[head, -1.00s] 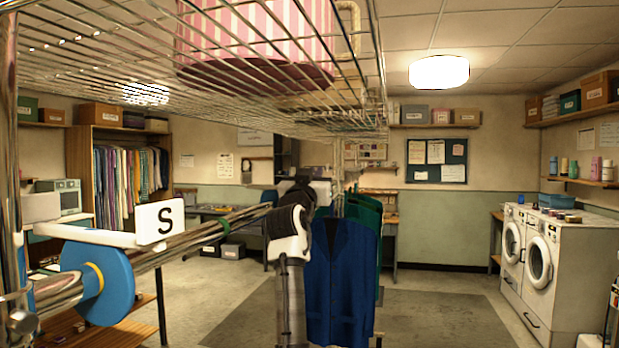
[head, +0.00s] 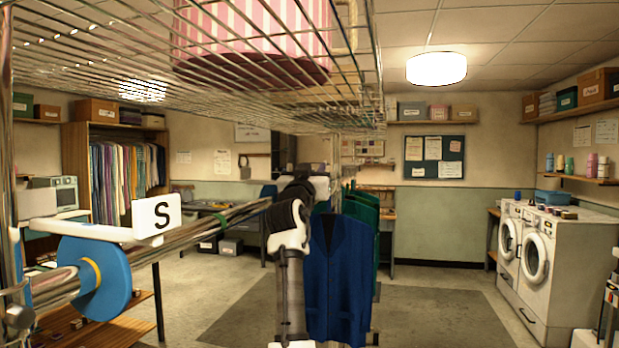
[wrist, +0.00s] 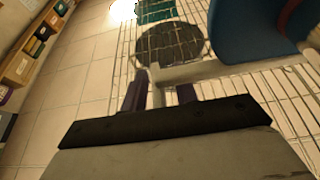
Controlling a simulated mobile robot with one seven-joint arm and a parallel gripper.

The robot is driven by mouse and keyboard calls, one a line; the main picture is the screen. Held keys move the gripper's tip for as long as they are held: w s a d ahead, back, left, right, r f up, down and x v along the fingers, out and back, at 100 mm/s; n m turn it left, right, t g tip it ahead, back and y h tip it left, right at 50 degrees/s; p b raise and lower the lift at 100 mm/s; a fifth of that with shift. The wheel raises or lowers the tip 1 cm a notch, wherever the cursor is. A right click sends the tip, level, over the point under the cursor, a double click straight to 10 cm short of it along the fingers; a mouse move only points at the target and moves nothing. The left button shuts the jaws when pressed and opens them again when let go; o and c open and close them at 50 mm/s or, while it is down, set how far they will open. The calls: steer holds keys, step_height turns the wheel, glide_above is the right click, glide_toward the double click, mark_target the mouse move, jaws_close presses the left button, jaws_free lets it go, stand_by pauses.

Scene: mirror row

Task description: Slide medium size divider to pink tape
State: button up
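In the head view a blue disc divider (head: 98,275) with a white arm and a white tag (head: 157,216) marked S hangs on the chrome rail (head: 190,238) at the left. I cannot make out a medium divider or pink tape in the head view. In the wrist view a large blue disc (wrist: 258,28) with a white bar (wrist: 215,70) shows at the top right; no size letter is visible on it. My gripper (wrist: 160,92) is open, its dark fingers either side of the bar's white end tab, with gaps visible. My arm hides the fingers in the head view.
A wire shelf (head: 200,92) with a pink striped basket (head: 250,35) is above the rail. A green band (head: 210,244) is on the rail. A blue vest (head: 339,278) and green garments (head: 362,208) hang beyond my arm. Washing machines (head: 540,255) stand at the right.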

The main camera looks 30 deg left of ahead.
steer(key=b+v, duration=0.7)
steer(key=v, duration=0.6)
steer(key=shift+s, duration=0.35)
steer(key=shift+f, duration=0.15)
